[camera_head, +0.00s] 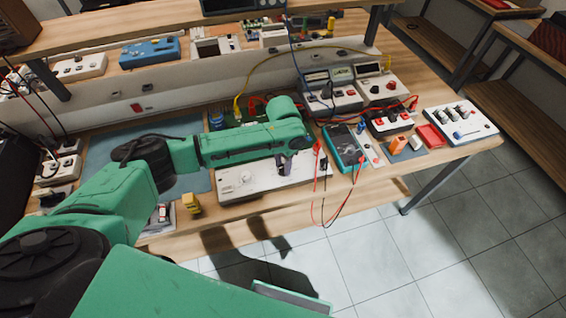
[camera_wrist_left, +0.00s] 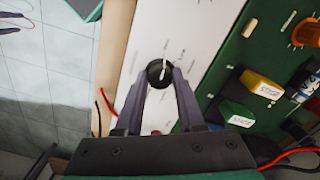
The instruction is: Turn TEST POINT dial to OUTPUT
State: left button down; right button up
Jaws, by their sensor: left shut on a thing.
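A long white panel (camera_head: 258,182) lies along the front edge of the bench and also shows in the left wrist view (camera_wrist_left: 185,35). In the wrist view a round black dial (camera_wrist_left: 157,76) with a pale pointer line sits on this panel, the line pointing roughly to the top of the picture. My left gripper (camera_wrist_left: 162,85) is shut on the dial, one dark finger on each side. In the head view the left gripper (camera_head: 283,163) reaches down to the panel, and the dial is hidden there. Lettering around the dial is too small to read. My right gripper is not in view.
A teal multimeter (camera_head: 346,147) with red and black leads stands right of the panel. A yellow block (camera_head: 191,203) sits near its left end. In the wrist view a green board (camera_wrist_left: 245,60) carries yellow and green parts. Tiled floor is clear in front.

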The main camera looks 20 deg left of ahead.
pick_arm(q)
jog(key=shift+r+m+p, duration=0.2)
jog(key=shift+m+p, duration=0.5)
jog(key=shift+m, duration=0.5)
jog(key=m+p, duration=0.1)
jog(key=m, duration=0.2)
jog(key=shift+w+m, duration=0.1)
jog(key=shift+m, duration=0.2)
jog(key=m+p, duration=0.1)
jog(key=m, duration=0.2)
jog(key=shift+m, duration=0.3)
jog(key=m, duration=0.4)
jog(key=shift+f+p, duration=0.1)
jog(key=shift+p, duration=0.2)
jog(key=shift+m, duration=0.3)
jog(key=c, duration=0.5)
grip_release()
jog(key=shift+d, duration=0.1)
